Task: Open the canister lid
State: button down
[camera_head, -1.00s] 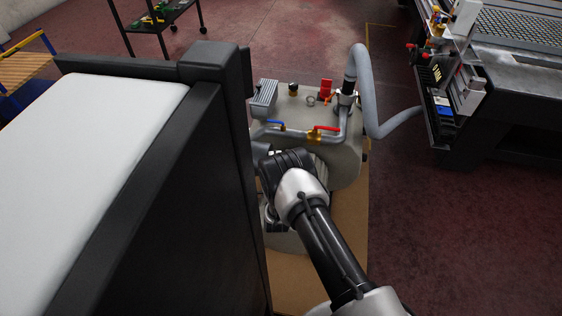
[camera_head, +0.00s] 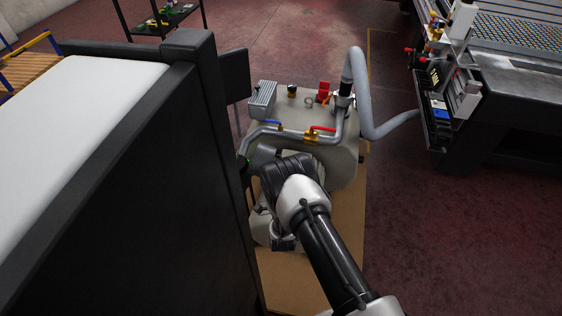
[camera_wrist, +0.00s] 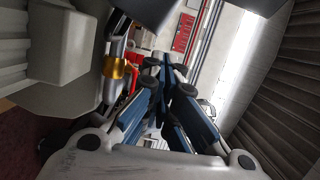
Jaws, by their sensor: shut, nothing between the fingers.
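A beige-grey vacuum unit (camera_head: 335,160) stands in the middle of the head view, with pipes and valves on top. My wrist and forearm cover much of its near side. I cannot make out a separate canister lid. In the wrist view my gripper (camera_wrist: 165,68) is shut and empty, its blue-padded fingers together. A brass-fitted pipe (camera_wrist: 115,68) is left of the fingers, and a ribbed grey surface (camera_wrist: 282,105) curves along the right. I cannot tell whether that is the canister. No contact with the fingertips shows. In the head view the fingers are hidden.
A dark-framed, white-topped cabinet (camera_head: 120,170) stands close on the left of my arm. A thick grey hose (camera_head: 365,100) rises right of the unit. A machine table (camera_head: 520,80) is at the right. Open red floor (camera_head: 400,230) lies between.

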jog(key=shift+s+d+r+p, duration=0.1)
jog(key=shift+s+d+p, duration=0.05)
jog(key=shift+s, duration=0.7)
jog(key=shift+s+d+p, duration=0.1)
jog(key=shift+s+p, duration=0.05)
jog(key=shift+s, duration=0.65)
